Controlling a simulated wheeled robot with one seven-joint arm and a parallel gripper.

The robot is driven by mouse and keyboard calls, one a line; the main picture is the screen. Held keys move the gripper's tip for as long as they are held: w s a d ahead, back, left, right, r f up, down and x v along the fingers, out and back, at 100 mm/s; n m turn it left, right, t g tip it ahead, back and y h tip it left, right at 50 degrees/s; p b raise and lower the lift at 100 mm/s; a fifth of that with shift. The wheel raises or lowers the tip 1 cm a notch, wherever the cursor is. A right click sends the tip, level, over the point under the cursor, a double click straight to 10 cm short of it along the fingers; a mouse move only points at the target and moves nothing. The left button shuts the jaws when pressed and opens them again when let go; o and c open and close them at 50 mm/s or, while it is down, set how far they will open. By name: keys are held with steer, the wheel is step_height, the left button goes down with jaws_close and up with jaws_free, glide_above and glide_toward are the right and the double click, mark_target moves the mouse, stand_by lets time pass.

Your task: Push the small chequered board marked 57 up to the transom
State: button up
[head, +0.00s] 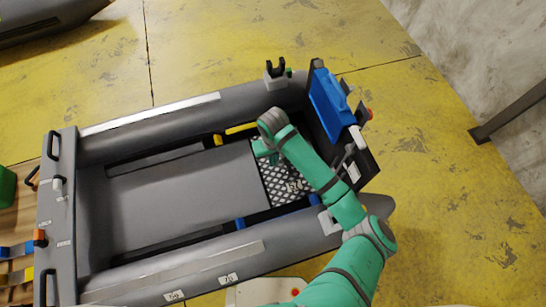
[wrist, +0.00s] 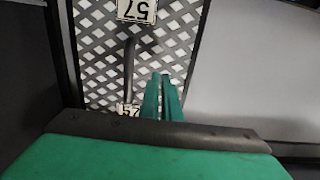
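The small chequered board (head: 277,188) lies in the boat, between the grey floor panel and the transom (head: 368,170) at the boat's right end. In the wrist view the board (wrist: 100,70) fills the left half, with two white "57" labels and a dark bar-like handle (wrist: 129,70) between them. My gripper (head: 264,158) is low over the board's left edge, beside the grey panel. In the wrist view my green fingers (wrist: 163,78) are together and hold nothing, close to the board's edge. I cannot tell whether they touch it. My arm hides part of the board and transom.
The grey floor panel (head: 170,190) lies left of the board. Grey side tubes (head: 130,135) flank the floor. A blue fitting (head: 328,100) sits on the transom's upper end, and a dark bracket (head: 275,75) stands on the far tube. Yellow floor (head: 440,180) surrounds the boat.

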mark_target(280, 165)
steer(key=shift+f, duration=1.35)
steer(key=shift+w+d+f, duration=0.1)
steer(key=shift+w+d, duration=0.05)
steer(key=shift+d, duration=0.45)
steer(key=shift+w+d+f, duration=0.1)
steer(key=shift+w+d, duration=0.05)
steer(key=shift+d, duration=0.45)
steer(key=shift+s+a, duration=0.25)
steer(key=shift+a, duration=0.35)
steer(key=shift+s+a, duration=0.2)
steer(key=shift+a, duration=0.4)
step_height(280, 165, up, 9)
steer(key=shift+w+d+r, duration=0.15)
steer(key=shift+w, duration=0.05)
